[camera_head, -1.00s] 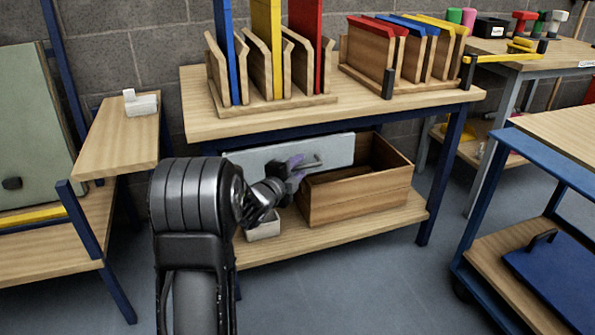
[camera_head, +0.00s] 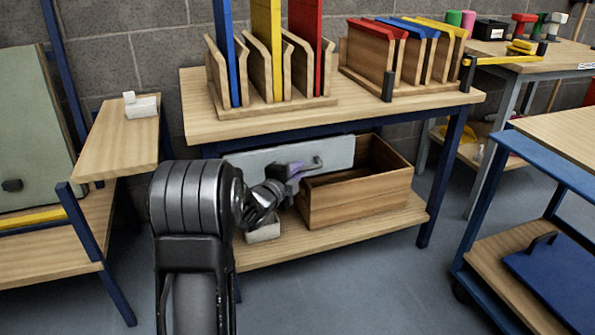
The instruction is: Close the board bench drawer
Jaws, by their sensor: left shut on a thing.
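The board bench (camera_head: 330,118) stands in the middle with a wooden top and a blue frame. Its drawer has a pale grey front (camera_head: 338,150) with a metal bar handle (camera_head: 317,163), just under the top. The front hangs over part of a wooden box below, and how far the drawer stands out is hard to tell. My left gripper (camera_head: 298,169) is shut on the left part of the handle. My left arm hides the lower left of the front. My right gripper is not in view.
An open wooden box (camera_head: 360,195) and a small white block (camera_head: 262,230) stand on the lower shelf. Blue, yellow and red boards stand in wooden racks (camera_head: 270,103) on top. A blue cart (camera_head: 500,200) is at the right, with clear floor before the bench.

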